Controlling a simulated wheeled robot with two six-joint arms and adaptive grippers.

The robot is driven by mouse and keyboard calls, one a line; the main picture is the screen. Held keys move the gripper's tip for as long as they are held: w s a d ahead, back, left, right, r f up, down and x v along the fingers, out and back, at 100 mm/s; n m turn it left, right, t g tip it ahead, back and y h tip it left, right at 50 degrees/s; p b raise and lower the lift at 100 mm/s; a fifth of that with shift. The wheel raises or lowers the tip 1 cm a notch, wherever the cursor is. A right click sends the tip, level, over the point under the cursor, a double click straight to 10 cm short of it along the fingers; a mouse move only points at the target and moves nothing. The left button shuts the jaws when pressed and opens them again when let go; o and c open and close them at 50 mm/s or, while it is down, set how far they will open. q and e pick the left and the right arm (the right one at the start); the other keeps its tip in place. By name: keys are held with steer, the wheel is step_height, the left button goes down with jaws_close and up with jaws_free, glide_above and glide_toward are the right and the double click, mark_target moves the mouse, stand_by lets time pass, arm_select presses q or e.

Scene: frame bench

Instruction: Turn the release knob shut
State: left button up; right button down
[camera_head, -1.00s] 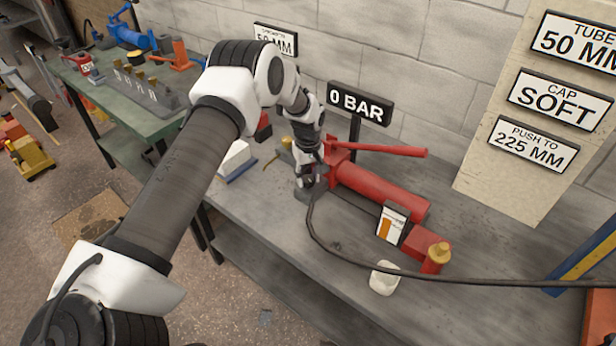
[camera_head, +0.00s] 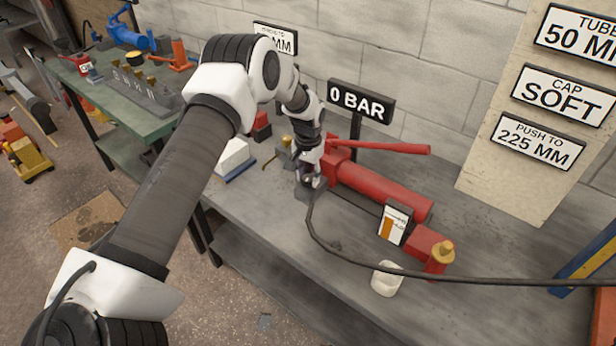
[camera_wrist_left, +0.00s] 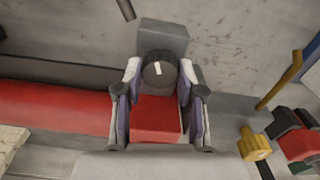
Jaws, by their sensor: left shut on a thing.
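The release knob (camera_wrist_left: 158,70) is dark and round with a white mark on top, in the wrist view. It sits at the end of the red hand pump (camera_wrist_left: 50,110), by a grey block (camera_wrist_left: 165,38). My left gripper (camera_wrist_left: 158,82) has its fingers on both sides of the knob and is shut on it. My right gripper is in neither view.
A sign (camera_head: 360,102) reads 0 BAR behind the pump. A black hose (camera_head: 400,270) crosses the bench from the gripper's spot. A white cup (camera_head: 386,280) and a small card (camera_head: 394,222) stand in front of the pump. The bench front is clear.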

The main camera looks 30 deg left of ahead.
mark_target(308, 178)
arm_select(q)
steer(key=shift+s+f+m+b, duration=0.15)
steer(key=shift+m+b, duration=0.2)
steer(key=shift+m, duration=1.65)
steer(key=o, duration=1.1)
steer(key=shift+o, duration=0.2)
step_height(308, 178, up, 12)
steer(key=shift+w, duration=0.2)
steer(key=shift+s+f, duration=0.1)
